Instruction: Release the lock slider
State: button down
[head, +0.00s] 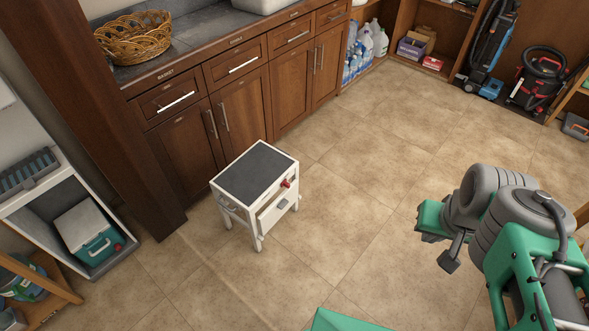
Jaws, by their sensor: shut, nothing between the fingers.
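A small white cart (226,209) with a dark grey top stands on the floor in the middle left. A small red part (286,183) sits on its front at the upper right, above a drawer front (273,212) with a grey handle. A teal cooler (92,246) with a pale lid sits in a white-framed bay at the left; a small red piece (118,246) shows on its front. I cannot tell which red part is the lock slider. My gripper (448,262) is at the right, shut and empty, well away from both.
Wooden cabinets (240,92) line the back, with a wicker basket (136,36) on the counter. A wooden shelf (45,300) stands at lower left. Bottles (372,42) and vacuums (543,72) are at the back right. The tiled floor (365,170) between cart and arm is clear.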

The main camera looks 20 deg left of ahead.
aim_at(285, 183)
jog(key=u, duration=0.35)
jog(key=i, duration=0.8)
jog(key=u, duration=1.25)
jog(key=i, duration=0.55)
jog(key=u, duration=0.6)
